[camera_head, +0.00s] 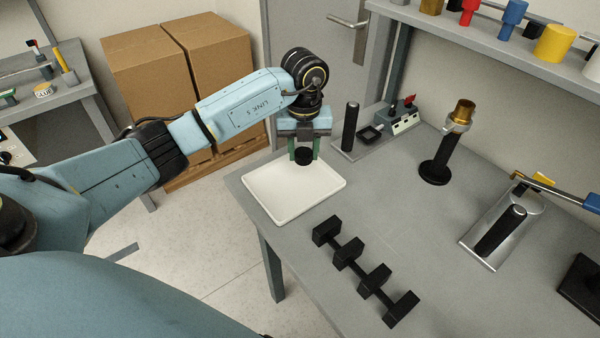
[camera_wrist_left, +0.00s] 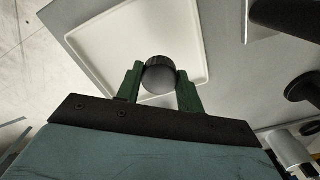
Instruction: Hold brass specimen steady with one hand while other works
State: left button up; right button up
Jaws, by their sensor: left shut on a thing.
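A brass-coloured piece (camera_head: 463,110), which looks like the brass specimen, stands at the top of a black post (camera_head: 441,158) with a round base, held by a pale ring. My left gripper (camera_head: 304,156) is well to its left, above the white tray (camera_head: 265,202). Its green fingers are shut on a short dark round piece (camera_wrist_left: 159,76), seen end-on in the left wrist view. The gripper does not touch the brass piece. My right gripper is in neither view.
A black rack (camera_head: 347,252) lies at the table's front. A black upright cylinder (camera_head: 350,127) and a small device (camera_head: 402,119) stand behind the tray. A metal plate (camera_head: 482,249) with a black cylinder is at right. A shelf (camera_head: 480,35) overhangs the back. The table's middle is clear.

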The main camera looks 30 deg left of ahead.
aim_at(303, 177)
pick_arm(q)
jog(key=shift+f, duration=3.05)
jog(key=shift+f, duration=0.1)
jog(key=o, duration=1.1)
